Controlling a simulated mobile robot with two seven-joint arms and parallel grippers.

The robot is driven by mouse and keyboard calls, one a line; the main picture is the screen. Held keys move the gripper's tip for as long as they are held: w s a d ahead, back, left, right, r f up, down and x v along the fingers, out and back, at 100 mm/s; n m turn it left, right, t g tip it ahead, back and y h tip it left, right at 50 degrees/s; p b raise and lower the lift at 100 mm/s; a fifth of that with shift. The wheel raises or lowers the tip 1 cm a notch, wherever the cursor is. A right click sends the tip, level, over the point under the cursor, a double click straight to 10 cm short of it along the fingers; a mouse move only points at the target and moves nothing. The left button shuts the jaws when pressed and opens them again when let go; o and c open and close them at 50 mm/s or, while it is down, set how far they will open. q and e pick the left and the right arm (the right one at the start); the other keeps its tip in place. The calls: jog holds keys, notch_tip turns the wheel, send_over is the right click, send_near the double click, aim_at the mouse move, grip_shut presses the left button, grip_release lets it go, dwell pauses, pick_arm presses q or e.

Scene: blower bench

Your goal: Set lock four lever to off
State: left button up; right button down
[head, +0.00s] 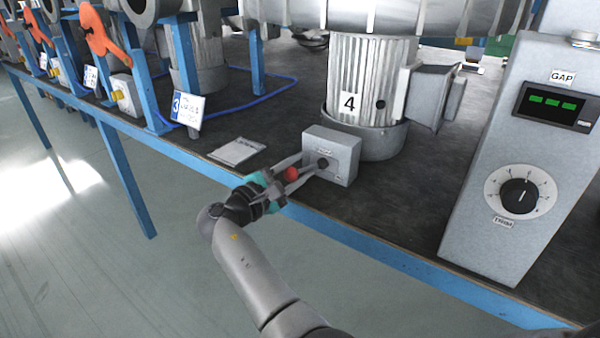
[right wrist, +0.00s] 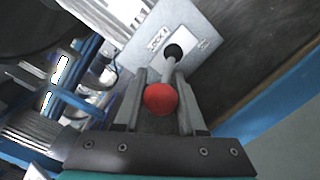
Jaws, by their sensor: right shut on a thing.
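The lock four box (head: 334,155) is a small grey box on the bench in front of the motor marked 4 (head: 372,85). Its lever has a red ball knob (head: 291,174) and points out toward the front left. In the right wrist view the box (right wrist: 180,40) shows a dark round pivot, with the lever rod (right wrist: 168,68) running to the red knob (right wrist: 160,99). My right gripper (head: 300,168) is at the lever, shut on it with the fingers on either side. My left gripper is not in view.
A grey control box (head: 520,160) with a green display and a dial stands at the right. A white sheet (head: 237,151) lies left of the lock box. A number 3 sign (head: 187,108) and blue posts stand further left. The bench has a blue front edge (head: 350,232).

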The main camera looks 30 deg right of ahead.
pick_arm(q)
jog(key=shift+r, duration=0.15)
pick_arm(e)
jog(key=shift+c, duration=2.4)
grip_release()
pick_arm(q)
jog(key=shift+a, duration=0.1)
